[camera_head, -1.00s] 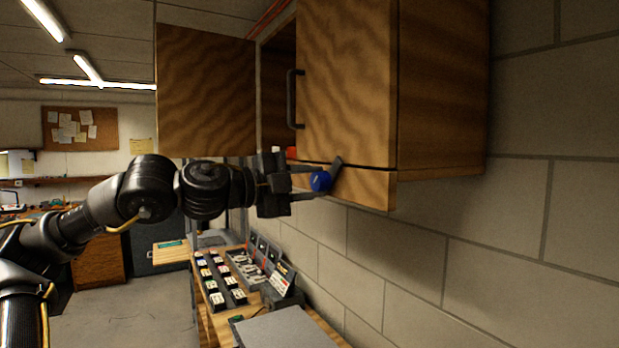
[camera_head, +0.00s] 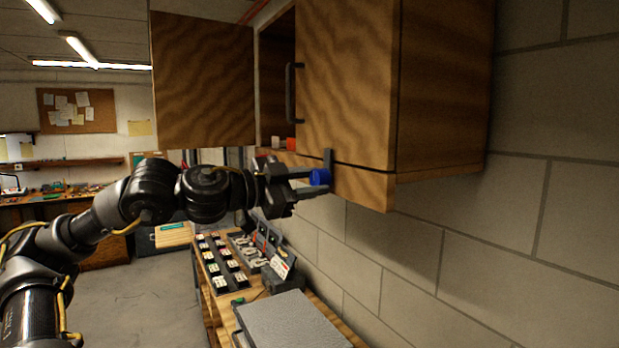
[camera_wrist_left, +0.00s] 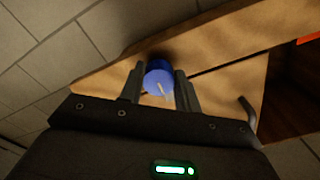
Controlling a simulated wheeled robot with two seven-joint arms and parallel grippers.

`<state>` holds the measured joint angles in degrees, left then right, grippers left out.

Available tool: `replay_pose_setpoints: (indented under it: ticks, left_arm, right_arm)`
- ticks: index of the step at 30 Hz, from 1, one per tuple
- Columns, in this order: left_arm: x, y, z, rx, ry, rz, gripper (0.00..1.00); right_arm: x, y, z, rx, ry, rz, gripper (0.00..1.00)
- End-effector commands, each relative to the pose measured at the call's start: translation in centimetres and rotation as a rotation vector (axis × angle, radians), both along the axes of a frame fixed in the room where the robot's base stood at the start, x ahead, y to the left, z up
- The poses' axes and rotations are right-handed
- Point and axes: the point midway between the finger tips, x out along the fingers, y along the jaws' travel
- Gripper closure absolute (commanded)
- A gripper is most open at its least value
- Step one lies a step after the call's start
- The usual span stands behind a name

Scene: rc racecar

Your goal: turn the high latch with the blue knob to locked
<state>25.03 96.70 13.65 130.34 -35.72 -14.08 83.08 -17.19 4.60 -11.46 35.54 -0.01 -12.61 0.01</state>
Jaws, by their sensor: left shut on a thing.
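The blue knob (camera_head: 320,177) is on the front lower rail of the wooden wall cabinet (camera_head: 345,85). A dark latch bar (camera_head: 328,158) at the knob stands roughly upright and reaches across the gap onto the closed door. My left gripper (camera_head: 313,181) is shut on the blue knob, one finger on each side. In the left wrist view the knob (camera_wrist_left: 159,80) sits between the two fingertips, with a pale mark on its face. The latch bar is not clear in that view. My right gripper is not in view.
The cabinet's left door (camera_head: 203,82) stands open, with small red and white things on the shelf inside. A dark door handle (camera_head: 292,93) is above and left of the knob. Below is a bench with several trays (camera_head: 222,262) and a grey case (camera_head: 290,325).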

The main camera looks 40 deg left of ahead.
Motion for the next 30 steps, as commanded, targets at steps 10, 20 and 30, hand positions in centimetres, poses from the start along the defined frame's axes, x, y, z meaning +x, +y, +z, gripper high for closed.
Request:
replay_pose_setpoints:
  ticks: [10, 20, 30]
  left_arm:
    - [-0.01, 0.02, 0.01, -0.032, 0.008, 0.002, 0.90]
    - [0.00, 0.02, 0.01, -0.031, 0.008, 0.001, 0.57]
    - [-0.01, 0.00, 0.00, -0.030, 0.008, 0.001, 0.45]
  right_arm:
    - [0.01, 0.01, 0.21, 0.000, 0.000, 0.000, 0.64]
    - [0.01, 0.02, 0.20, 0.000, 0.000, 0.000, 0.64]
    - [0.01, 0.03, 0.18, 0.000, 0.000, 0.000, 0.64]
